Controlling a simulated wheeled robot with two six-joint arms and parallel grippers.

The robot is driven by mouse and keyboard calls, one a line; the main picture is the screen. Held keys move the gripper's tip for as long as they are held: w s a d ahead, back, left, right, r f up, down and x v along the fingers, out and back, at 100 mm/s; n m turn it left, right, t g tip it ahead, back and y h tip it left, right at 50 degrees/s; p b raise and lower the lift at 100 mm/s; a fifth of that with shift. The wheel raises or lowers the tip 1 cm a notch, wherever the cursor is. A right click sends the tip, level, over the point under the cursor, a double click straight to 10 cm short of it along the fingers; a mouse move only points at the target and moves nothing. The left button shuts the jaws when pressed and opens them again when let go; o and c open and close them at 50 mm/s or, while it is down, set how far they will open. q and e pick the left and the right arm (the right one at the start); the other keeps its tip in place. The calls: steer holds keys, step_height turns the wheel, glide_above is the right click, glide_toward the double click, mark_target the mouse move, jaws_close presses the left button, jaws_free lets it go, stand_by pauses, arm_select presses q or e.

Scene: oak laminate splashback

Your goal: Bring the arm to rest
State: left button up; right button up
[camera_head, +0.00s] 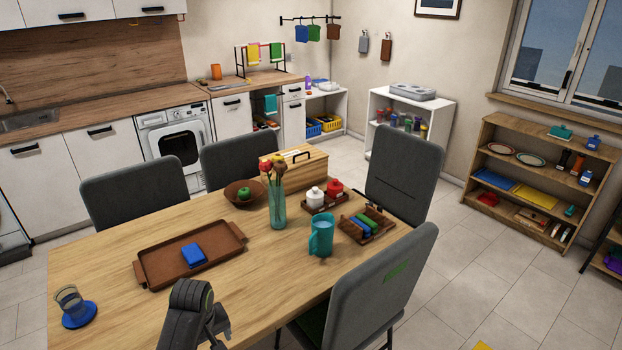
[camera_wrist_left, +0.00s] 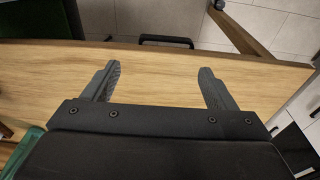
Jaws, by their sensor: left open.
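My left gripper (camera_wrist_left: 157,82) is open in the left wrist view. Its two dark fingers are spread wide, with nothing between them and bare wood behind. In the head view a dark part of my arm (camera_head: 189,312) rises at the bottom edge, over the near side of the wooden dining table (camera_head: 110,250). The fingertips cannot be made out there. My right gripper is in neither view.
A brown tray (camera_head: 160,271) with a blue block (camera_head: 194,255) lies beyond the arm. A teal mug (camera_head: 321,236) and flower vase (camera_head: 277,205) stand right. Grey chairs (camera_head: 375,285) surround the table.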

arm_select(q)
steer(key=s+a+f+m+b, duration=0.15)
steer(key=s+f, duration=0.35)
steer(key=f, duration=0.5)
steer(key=s+a+f+m+b, duration=0.1)
steer(key=s+a+f, duration=0.1)
steer(key=s+f, duration=0.6)
steer(key=s+a+f+m+b, duration=0.1)
steer(key=s+f, duration=0.2)
steer(key=f, duration=0.9)
steer(key=s+f+m, duration=0.1)
steer(key=s+f, duration=0.3)
steer(key=s, duration=0.5)
steer(key=s+a+f+m+b, duration=0.1)
steer(key=s+f, duration=0.4)
steer(key=s, duration=0.4)
steer(key=s+a+f+m+b, duration=0.1)
steer(key=s+f, duration=0.3)
steer(key=s, duration=0.5)
steer(key=shift+a+f, duration=0.25)
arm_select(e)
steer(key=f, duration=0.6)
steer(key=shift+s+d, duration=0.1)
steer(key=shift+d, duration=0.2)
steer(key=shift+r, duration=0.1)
